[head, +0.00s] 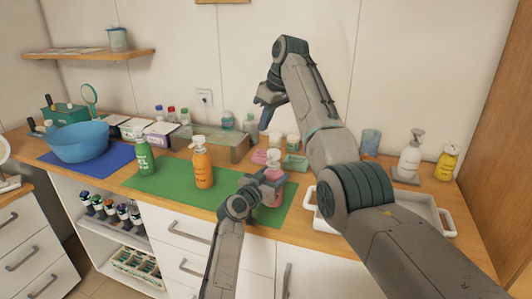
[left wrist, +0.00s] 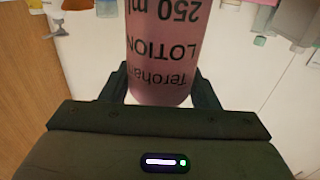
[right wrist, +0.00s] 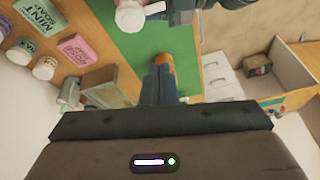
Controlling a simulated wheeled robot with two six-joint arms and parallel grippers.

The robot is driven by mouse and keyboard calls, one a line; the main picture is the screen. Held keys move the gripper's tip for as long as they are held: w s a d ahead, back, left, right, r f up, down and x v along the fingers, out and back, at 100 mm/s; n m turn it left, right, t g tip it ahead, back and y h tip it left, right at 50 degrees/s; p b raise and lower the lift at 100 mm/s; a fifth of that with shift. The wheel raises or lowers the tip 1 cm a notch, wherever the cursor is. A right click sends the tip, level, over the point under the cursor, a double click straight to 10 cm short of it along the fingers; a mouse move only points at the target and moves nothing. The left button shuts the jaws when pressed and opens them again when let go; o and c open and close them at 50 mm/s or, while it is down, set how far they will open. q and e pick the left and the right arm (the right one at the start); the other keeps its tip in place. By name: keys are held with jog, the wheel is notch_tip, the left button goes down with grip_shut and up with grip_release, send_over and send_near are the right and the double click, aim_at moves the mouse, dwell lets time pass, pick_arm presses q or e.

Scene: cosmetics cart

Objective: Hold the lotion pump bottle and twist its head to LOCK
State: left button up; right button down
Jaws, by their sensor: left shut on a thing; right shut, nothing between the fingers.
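The pink lotion pump bottle (head: 273,187) is at the right part of the green mat (head: 172,191) in the head view. My left gripper (head: 258,190) is shut on its body. The left wrist view shows the pink body (left wrist: 163,50) between the fingers, its LOTION label upside down in the picture. Its white pump head (head: 273,158) is free of any gripper. My right gripper (head: 264,123) is shut and empty, above and behind the bottle, fingers pointing down. In the right wrist view, the pump head (right wrist: 130,18) shows beyond the shut fingertips (right wrist: 163,72). I cannot read the head's lock state.
An orange pump bottle (head: 202,165) and a green bottle (head: 145,158) stand left on the mat. A blue bowl (head: 78,142) is further left. A white tray (head: 437,215), a white pump bottle (head: 410,158) and a yellow bottle (head: 446,164) are at the right. Soap boxes and jars line the back.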

aim_at(272, 157)
jog(key=w+a+f+n, duration=0.15)
jog(key=a+f, duration=0.25)
jog(key=f, duration=0.6)
jog(key=shift+n, duration=0.45)
jog(key=shift+s+d+r, duration=0.1)
jog(key=shift+s+d, duration=0.2)
jog(key=shift+d, duration=0.4)
jog(key=shift+s+d+r, duration=0.1)
jog(key=shift+s+d, duration=0.25)
jog(key=shift+d, duration=0.4)
jog(key=shift+s+d+r, duration=0.1)
jog(key=shift+s+d, duration=0.2)
jog(key=shift+d, duration=0.4)
